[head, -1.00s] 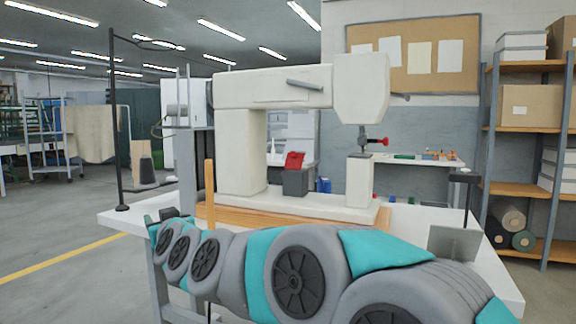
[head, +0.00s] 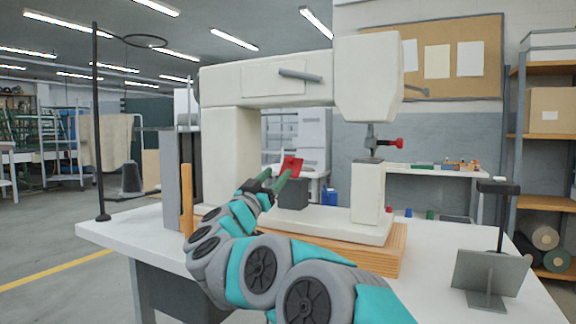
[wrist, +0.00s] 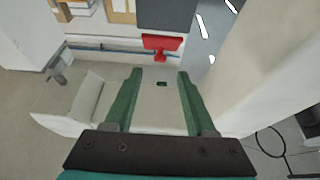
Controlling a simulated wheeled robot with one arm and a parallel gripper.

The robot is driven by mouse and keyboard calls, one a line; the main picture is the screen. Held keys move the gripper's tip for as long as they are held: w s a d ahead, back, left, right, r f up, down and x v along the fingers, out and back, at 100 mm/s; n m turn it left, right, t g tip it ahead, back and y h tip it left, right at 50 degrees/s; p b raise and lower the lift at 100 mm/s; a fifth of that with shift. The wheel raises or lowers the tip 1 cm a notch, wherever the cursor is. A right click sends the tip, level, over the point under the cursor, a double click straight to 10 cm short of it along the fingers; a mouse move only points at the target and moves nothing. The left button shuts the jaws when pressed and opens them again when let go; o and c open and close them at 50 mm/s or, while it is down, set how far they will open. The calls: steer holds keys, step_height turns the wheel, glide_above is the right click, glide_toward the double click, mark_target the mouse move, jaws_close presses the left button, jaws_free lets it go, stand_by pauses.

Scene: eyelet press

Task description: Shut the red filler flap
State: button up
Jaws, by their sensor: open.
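The red filler flap (head: 293,163) stands raised above the dark grey box (head: 293,194) under the arm of the white press. In the wrist view the flap (wrist: 160,42) shows ahead of my fingertips, at the edge of the dark grey box (wrist: 168,14). My gripper (head: 278,172) is close beside the flap, to its left in the head view, and partly hides the box. In the wrist view its two green fingers (wrist: 158,75) are spread with nothing between them. A gap seems to separate the fingertips from the flap there; the head view leaves contact unclear.
The white press (head: 232,150) stands on a wooden base (head: 385,258) on the white table (head: 440,275). Its column rises left of my gripper. A wooden post (head: 187,200) stands further left. A grey plate on a stand (head: 488,275) is at the right.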

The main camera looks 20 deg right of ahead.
mark_target(288, 161)
steer(key=x, duration=0.5)
steer(key=shift+w+d, duration=0.15)
steer(key=shift+w+d+r, duration=0.2)
steer(key=shift+d+r, duration=0.15)
steer(key=shift+c, duration=0.3)
jaws_close()
